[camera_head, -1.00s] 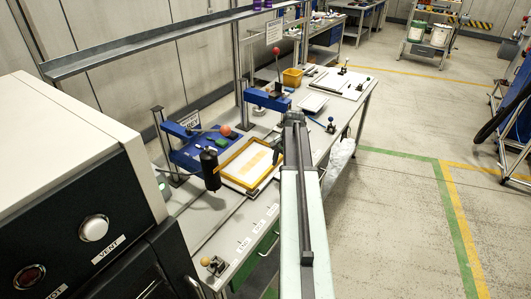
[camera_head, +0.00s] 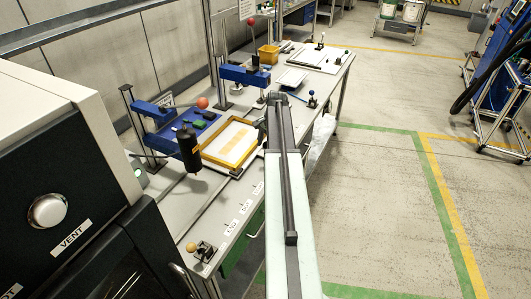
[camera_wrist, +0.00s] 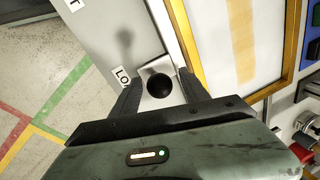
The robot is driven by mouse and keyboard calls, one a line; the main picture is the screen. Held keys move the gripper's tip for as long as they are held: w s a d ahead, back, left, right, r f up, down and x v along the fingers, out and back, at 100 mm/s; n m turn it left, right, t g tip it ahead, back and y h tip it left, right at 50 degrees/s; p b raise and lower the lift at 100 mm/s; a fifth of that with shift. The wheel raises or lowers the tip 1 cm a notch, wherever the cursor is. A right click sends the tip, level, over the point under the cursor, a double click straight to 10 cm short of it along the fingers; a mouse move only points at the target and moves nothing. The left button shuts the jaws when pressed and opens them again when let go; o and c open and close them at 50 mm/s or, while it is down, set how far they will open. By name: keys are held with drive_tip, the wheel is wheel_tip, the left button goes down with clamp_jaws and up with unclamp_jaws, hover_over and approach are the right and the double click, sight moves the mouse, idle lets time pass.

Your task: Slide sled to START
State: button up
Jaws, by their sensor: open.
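In the wrist view a round black knob (camera_wrist: 159,85) stands on a small pale metal plate (camera_wrist: 150,70) beside the yellow frame. I take the knob and plate to be part of the sled. My gripper (camera_wrist: 160,95) is open, with one finger on each side of the knob; I cannot tell whether they touch it. A partly hidden label reading "LO" (camera_wrist: 122,77) is just left of the fingers, and a label ending in "T" (camera_wrist: 75,4) is at the top. The yellow frame (camera_head: 209,156) around a white board lies on the bench in the head view.
A black cylinder (camera_head: 188,150) hangs beside the frame, near a blue unit (camera_head: 150,108). Small labels (camera_head: 245,206) line the bench edge. A dark machine marked VENT (camera_head: 60,180) stands at the left.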

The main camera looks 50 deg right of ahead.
clamp_jaws()
drive_tip(key=shift+a, duration=0.1)
idle(1.4)
